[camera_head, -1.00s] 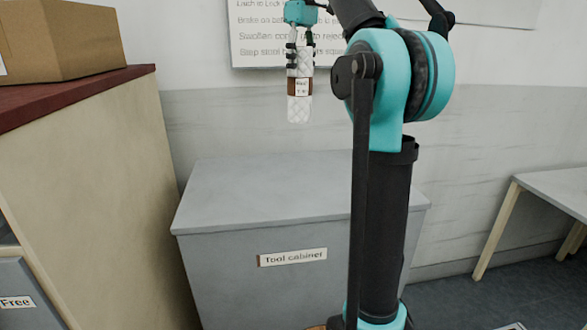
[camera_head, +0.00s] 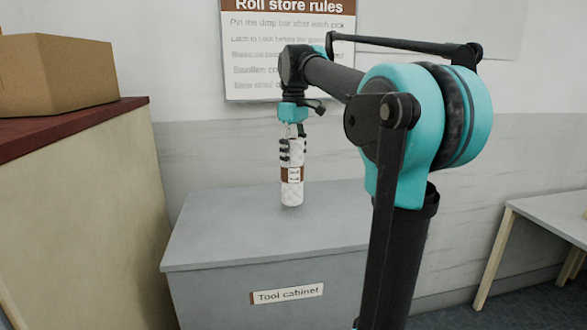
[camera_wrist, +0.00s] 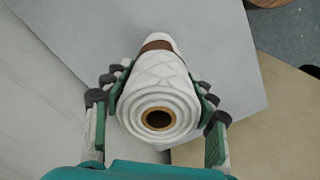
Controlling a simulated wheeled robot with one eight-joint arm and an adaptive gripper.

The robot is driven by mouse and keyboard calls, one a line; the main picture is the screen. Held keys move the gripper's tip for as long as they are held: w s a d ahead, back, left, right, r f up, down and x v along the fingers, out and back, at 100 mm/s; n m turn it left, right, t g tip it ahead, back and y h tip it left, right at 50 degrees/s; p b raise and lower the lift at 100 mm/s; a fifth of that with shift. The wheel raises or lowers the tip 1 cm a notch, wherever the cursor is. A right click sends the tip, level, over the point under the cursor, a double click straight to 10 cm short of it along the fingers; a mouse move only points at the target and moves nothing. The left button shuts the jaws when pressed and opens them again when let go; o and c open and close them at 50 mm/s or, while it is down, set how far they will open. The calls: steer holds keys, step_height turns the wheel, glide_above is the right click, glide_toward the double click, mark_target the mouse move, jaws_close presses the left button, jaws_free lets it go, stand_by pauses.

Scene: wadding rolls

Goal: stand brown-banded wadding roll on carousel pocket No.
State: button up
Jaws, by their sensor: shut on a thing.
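The brown-banded wadding roll (camera_head: 291,196) is white and quilted, with a brown band and a small label around its middle. It hangs upright under my gripper (camera_head: 292,150). In the wrist view the roll (camera_wrist: 157,72) lies between both dark-padded fingers of my gripper (camera_wrist: 160,90), which are shut on it. Its wound end with a brown core faces that camera. In the head view the roll's lower end shows against the tool cabinet's grey top (camera_head: 235,225); I cannot tell whether they touch. No carousel pocket can be made out.
The tool cabinet (camera_head: 285,294) stands against the wall with a clear top. A beige unit with a dark red top (camera_head: 75,128) stands at left, bearing a cardboard box (camera_head: 65,75). A pale table (camera_head: 545,210) is at right. A rules sign (camera_head: 285,60) hangs behind.

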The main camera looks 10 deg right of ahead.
mark_target(294, 168)
steer(key=shift+f, duration=1.95)
steer(key=o, duration=1.3)
steer(key=shift+f, duration=0.1)
steer(key=shift+c, duration=0.2)
